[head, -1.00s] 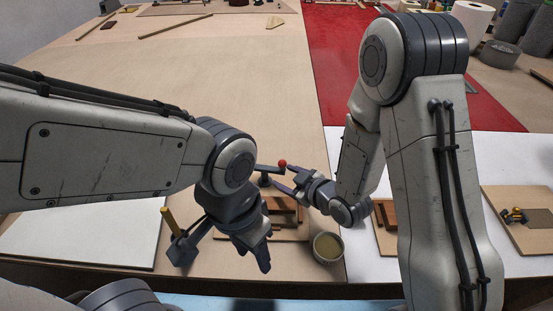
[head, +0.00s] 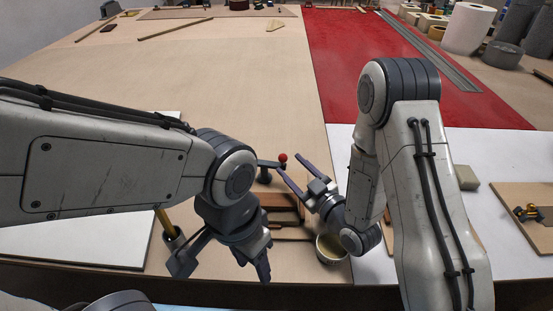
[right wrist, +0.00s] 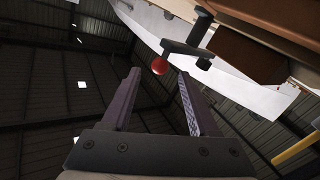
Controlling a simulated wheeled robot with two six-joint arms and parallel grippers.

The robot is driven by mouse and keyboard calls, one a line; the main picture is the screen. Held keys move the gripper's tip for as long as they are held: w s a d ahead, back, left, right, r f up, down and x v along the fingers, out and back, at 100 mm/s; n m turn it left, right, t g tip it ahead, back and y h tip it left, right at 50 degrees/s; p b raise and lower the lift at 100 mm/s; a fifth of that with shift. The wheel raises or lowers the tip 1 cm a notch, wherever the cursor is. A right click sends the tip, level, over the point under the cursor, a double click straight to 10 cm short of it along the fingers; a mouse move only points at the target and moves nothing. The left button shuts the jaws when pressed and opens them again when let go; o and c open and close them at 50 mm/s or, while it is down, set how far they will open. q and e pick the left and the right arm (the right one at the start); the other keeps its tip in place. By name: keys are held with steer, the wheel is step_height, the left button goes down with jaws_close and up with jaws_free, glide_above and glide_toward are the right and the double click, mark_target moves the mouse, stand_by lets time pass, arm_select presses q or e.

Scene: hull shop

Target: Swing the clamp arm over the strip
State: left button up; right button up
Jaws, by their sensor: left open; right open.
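The clamp's dark arm (head: 268,163) ends in a red ball knob (head: 283,158) and stands on a dark post behind reddish-brown wooden pieces (head: 284,200). I cannot tell which piece is the strip, and my left arm hides part of them. My right gripper (head: 294,165) is open, its fingertips on either side of the knob in the picture. In the right wrist view the knob (right wrist: 159,66) shows between the open fingertips (right wrist: 158,78), with the clamp arm (right wrist: 187,52) running right from it. No grip on it shows. My left gripper (head: 221,264) is open and empty at the front.
A round cup (head: 329,250) stands close under my right wrist. A yellow stick (head: 164,222) stands in a dark holder (head: 174,238) beside my left gripper. A white board (head: 80,240) lies at left. The table behind the clamp (head: 240,90) is mostly clear.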

mark_target(285, 161)
steer(key=b+x, duration=0.3)
steer(key=shift+a+f, duration=0.1)
steer(key=shift+f, duration=0.1)
steer(key=x, duration=0.2)
steer(key=p+x, duration=0.1)
steer(key=x, duration=0.1)
steer(key=shift+r, duration=0.2)
arm_select(q)
steer(key=shift+f, duration=1.45)
arm_select(e)
steer(key=shift+w+a, duration=0.2)
steer(key=shift+w, duration=0.25)
steer(key=shift+f, duration=0.1)
jaws_close()
